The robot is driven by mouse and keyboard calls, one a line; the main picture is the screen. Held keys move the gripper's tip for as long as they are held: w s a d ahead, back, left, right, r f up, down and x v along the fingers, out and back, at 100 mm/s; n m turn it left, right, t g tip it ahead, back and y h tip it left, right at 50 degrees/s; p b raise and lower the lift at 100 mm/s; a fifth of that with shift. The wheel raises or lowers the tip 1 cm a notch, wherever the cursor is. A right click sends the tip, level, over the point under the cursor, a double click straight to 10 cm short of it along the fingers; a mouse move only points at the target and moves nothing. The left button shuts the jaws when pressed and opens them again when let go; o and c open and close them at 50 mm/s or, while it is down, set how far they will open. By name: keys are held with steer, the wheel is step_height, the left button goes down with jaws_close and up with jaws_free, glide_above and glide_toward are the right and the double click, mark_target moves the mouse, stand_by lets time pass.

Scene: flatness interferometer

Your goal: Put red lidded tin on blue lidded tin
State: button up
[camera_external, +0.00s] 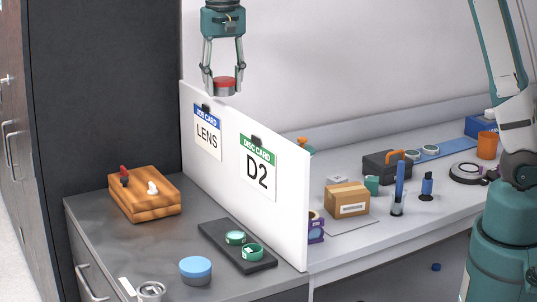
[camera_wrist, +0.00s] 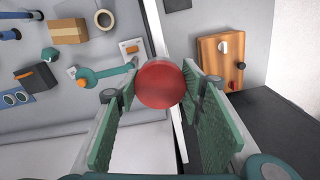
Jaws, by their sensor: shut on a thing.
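My gripper (camera_external: 223,88) is shut on the red lidded tin (camera_external: 224,83) and holds it high in the air, above the back end of the white partition. In the wrist view the round red lid (camera_wrist: 160,84) shows between the two green finger pads. The blue lidded tin (camera_external: 196,268) stands on the dark grey counter at the front, left of the partition and well below my gripper. Its blue lid faces up with nothing on it. The blue tin does not show in the wrist view.
A white partition (camera_external: 290,200) with two cards divides the counters. Left of it are a wooden box (camera_external: 145,197), a black tray (camera_external: 215,238) with green rings, and a metal cup (camera_external: 151,290). A cardboard box (camera_external: 347,199) and several tools lie on the right counter.

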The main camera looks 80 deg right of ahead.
steer(key=a+n+p, duration=0.1)
steer(key=a+n, duration=0.3)
steer(key=a, duration=1.5)
steer(key=n+p, duration=0.1)
steer(key=n, duration=0.3)
glide_above(195, 264)
step_height(195, 264, down, 18)
steer(key=shift+f, duration=0.1)
steer(key=shift+f, duration=3.05)
steer(key=shift+f, duration=0.1)
steer(key=shift+f, duration=1.75)
steer(key=shift+f, duration=0.15)
